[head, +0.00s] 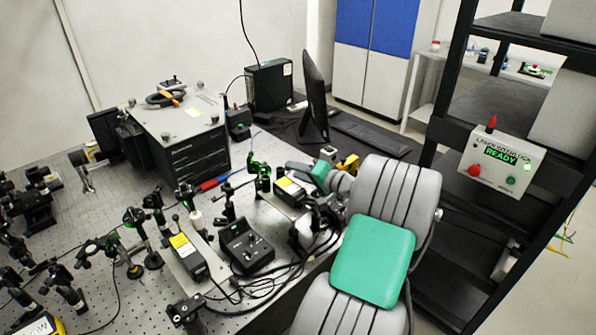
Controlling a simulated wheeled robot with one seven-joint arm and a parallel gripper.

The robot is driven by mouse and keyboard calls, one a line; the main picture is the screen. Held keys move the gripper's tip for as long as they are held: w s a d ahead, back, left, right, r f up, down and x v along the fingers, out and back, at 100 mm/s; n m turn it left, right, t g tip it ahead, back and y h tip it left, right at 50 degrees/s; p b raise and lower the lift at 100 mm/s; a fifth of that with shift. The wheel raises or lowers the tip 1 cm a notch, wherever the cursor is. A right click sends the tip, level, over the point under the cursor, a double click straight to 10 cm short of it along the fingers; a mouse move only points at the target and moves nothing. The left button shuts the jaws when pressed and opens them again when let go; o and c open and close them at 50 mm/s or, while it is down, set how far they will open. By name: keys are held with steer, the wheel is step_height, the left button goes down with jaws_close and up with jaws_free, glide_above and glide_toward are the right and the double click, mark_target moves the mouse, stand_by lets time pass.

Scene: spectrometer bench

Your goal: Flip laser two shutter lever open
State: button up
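Two black laser modules with yellow labels sit on plates on the perforated bench (95,205). One laser module (187,255) is at the front centre, the other laser module (289,189) further back and right, close to my arm. I cannot read which is laser two. The shutter levers are too small to make out. My grey arm rises from the bottom right and bends left behind the rear laser. Its end, my gripper (298,167), is small and partly hidden by the arm and optics. Its fingers cannot be made out.
A black control box (246,248) with cables lies between the lasers. Optics posts (133,218) crowd the left. A large black instrument (184,130) and a monitor (314,95) stand behind. At right, a white box (502,160) on the black rack shows READY.

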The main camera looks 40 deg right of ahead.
steer(key=b+v, duration=0.1)
steer(key=v, duration=0.6)
steer(key=shift+s+b, duration=0.35)
steer(key=shift+d, duration=0.1)
